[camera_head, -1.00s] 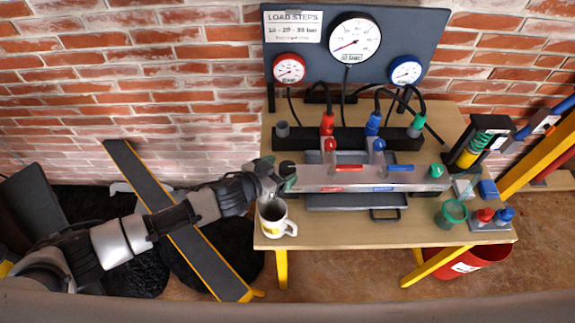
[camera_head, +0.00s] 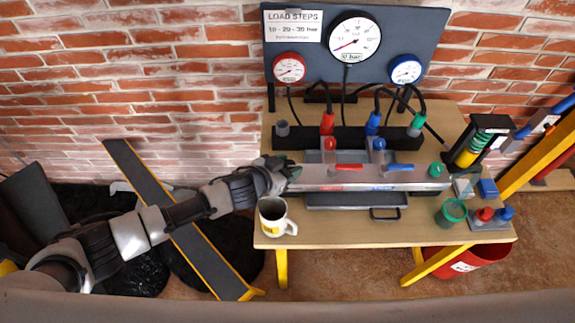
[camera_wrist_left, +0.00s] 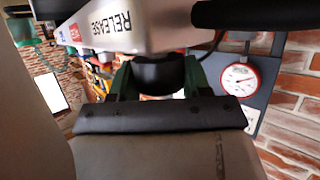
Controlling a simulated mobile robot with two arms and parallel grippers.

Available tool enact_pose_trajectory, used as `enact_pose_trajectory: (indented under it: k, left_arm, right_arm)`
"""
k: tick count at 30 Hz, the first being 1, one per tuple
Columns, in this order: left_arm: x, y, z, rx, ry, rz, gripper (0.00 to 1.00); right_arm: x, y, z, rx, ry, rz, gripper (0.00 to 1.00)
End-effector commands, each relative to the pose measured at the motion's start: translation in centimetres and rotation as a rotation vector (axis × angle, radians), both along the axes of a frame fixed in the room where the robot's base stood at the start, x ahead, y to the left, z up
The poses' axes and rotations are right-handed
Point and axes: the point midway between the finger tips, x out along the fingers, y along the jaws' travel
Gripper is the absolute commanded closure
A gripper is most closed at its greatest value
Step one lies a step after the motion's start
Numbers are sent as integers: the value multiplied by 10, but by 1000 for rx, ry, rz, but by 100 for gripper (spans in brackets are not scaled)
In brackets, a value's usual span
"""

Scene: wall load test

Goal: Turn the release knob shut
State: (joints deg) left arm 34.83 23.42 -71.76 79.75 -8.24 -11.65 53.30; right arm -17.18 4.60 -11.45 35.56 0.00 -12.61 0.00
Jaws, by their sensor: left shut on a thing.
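The release knob (camera_wrist_left: 158,74) is a dark round knob at the end of the grey manifold block marked RELEASE, in the left wrist view. The manifold (camera_head: 350,176) lies along the bench and carries a red and a blue lever. My left gripper (camera_head: 288,170) is at the manifold's left end. In the left wrist view its green fingers (camera_wrist_left: 158,78) sit on both sides of the knob, shut on it. In the head view the gripper hides the knob. My right gripper is not in view.
A white mug (camera_head: 272,217) stands just below the left gripper on the wooden bench (camera_head: 340,232). The gauge board (camera_head: 455,30) stands behind. A green cup (camera_head: 451,212) and red and blue fittings are at the right. The bench's front middle is clear.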

Motion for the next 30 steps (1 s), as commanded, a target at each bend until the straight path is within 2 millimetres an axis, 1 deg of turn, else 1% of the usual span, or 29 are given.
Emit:
enact_pose_trajectory:
  k: [5,10,14,19,23,26,30]
  left_arm:
    - [0,1,0,1,0,-12,76]
    - [1,1,2,3,0,-68,76]
    - [2,1,3,4,-3,-148,76]
    - [3,1,2,6,-5,-291,76]
    - [3,1,0,6,-5,-415,76]
    - [3,1,-2,7,-5,-510,76]
    - [3,1,-4,5,-4,-642,76]
  right_arm:
    - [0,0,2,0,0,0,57]
    - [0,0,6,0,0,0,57]
    - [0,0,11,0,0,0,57]
    - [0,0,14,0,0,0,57]
    - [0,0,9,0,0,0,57]
    - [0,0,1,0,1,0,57]
    - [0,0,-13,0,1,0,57]
